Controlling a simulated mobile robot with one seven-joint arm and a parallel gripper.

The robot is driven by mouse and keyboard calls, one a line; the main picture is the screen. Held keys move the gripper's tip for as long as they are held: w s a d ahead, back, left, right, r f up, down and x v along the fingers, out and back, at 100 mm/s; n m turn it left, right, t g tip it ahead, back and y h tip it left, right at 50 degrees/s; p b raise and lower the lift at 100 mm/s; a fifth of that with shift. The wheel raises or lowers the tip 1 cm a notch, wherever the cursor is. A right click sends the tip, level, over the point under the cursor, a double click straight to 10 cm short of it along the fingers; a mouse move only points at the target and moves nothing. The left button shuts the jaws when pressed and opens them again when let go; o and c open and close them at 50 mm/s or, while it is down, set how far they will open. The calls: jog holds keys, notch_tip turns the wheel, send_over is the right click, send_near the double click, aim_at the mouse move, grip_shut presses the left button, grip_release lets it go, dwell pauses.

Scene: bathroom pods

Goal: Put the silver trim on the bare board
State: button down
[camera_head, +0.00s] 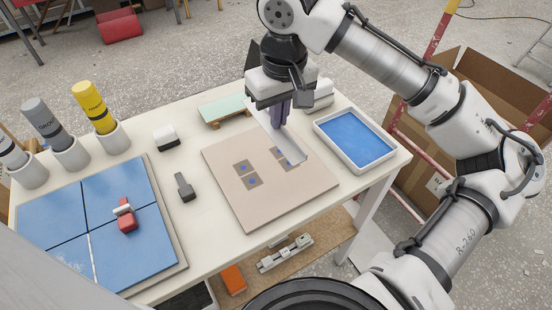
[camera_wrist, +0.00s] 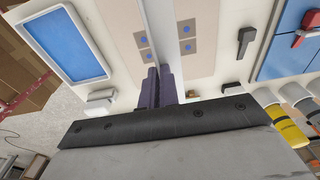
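The silver trim is a long, pale strip (camera_head: 295,148) above the board's far right part. My gripper (camera_head: 279,118) points down with purple fingers shut on the trim. In the wrist view the trim (camera_wrist: 158,30) runs away from between the fingers (camera_wrist: 159,84), across the board (camera_wrist: 203,55) with patches on both sides. I cannot tell whether the trim touches the board.
A white tray with blue inside (camera_head: 354,140) stands close right of the board. A grey-handled tool (camera_head: 184,187) lies left, with blue tiles (camera_head: 75,220) and a red tool (camera_head: 127,219) beyond. Bottles (camera_head: 95,107) stand in cups. A pale green plate (camera_head: 222,107) lies behind.

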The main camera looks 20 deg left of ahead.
aim_at(278, 172)
notch_tip(278, 172, down, 15)
jog(key=shift+r+p, duration=0.15)
jog(key=shift+p, duration=0.25)
jog(key=c, duration=2.1)
grip_release()
jog(key=o, duration=0.4)
jog(key=r, duration=0.8)
jog(key=d+r, duration=0.1)
jog(key=r, duration=0.3)
jog(key=shift+s+b, duration=0.3)
jog(key=shift+b, duration=0.05)
